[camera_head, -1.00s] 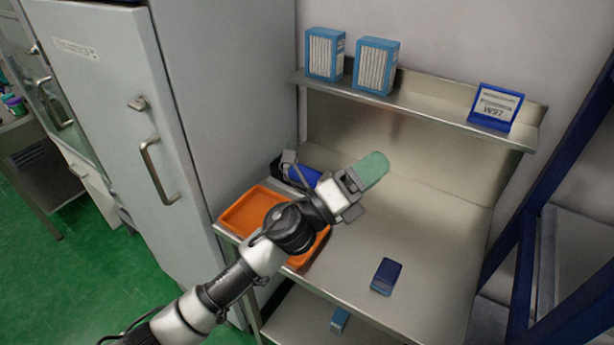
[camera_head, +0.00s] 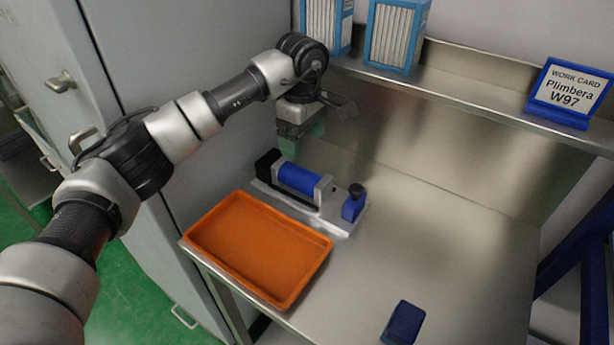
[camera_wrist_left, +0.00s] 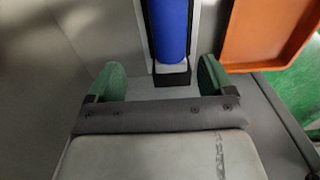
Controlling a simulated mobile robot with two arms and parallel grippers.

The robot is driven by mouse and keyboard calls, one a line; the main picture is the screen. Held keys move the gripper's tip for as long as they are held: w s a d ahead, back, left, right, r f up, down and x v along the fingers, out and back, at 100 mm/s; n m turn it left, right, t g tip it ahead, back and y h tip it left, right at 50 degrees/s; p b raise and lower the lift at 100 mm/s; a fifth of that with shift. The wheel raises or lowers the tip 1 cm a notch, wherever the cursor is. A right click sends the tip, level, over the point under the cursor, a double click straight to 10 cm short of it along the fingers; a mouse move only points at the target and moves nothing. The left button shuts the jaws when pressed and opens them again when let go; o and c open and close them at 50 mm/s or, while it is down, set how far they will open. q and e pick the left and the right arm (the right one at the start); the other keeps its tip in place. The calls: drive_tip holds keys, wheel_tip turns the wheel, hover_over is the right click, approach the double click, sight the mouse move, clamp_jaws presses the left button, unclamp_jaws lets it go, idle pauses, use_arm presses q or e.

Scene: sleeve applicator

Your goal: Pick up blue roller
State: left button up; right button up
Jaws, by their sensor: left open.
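The blue roller (camera_head: 298,178) lies in a grey and black holder on a light base plate, on the metal bench top behind the orange tray. The roller also shows in the left wrist view (camera_wrist_left: 170,32), at the top centre. My left gripper (camera_head: 301,131) is above and behind the roller in the head view, pointing down, its fingertips partly hidden by its own body. In the left wrist view my left gripper's green fingers (camera_wrist_left: 160,76) are spread apart and empty, on either side of the holder's black end. My right gripper is not in view.
The orange tray (camera_head: 256,247) sits at the bench's front left. A dark blue block (camera_head: 404,322) lies near the front edge. A shelf (camera_head: 440,83) carries blue-and-white boxes (camera_head: 397,35) and a work card stand (camera_head: 571,90). A grey cabinet (camera_head: 195,60) stands left. The right bench top is clear.

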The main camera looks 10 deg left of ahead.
sight(301, 172)
use_arm(q)
drive_tip(key=shift+s+a+f, duration=0.1)
drive_tip(key=shift+s+f, duration=0.15)
drive_tip(key=shift+s, duration=0.1)
drive_tip(key=f, duration=0.1)
drive_tip(key=s+f+p, duration=0.1)
drive_tip(key=f, duration=0.1)
drive_tip(key=shift+f, duration=0.15)
drive_tip(key=shift+w+f, duration=0.2)
drive_tip(key=shift+f, duration=0.15)
drive_tip(key=f+p, duration=0.1)
drive_tip(key=f, duration=0.3)
drive_tip(key=shift+s+f+p, duration=0.1)
drive_tip(key=shift+s+p, duration=0.1)
drive_tip(key=shift+p, duration=0.1)
drive_tip(key=shift+w+f, duration=0.1)
drive_tip(key=shift+f, duration=0.45)
drive_tip(key=shift+c, duration=0.8)
drive_tip(key=c, duration=1)
drive_tip(key=shift+c, duration=0.4)
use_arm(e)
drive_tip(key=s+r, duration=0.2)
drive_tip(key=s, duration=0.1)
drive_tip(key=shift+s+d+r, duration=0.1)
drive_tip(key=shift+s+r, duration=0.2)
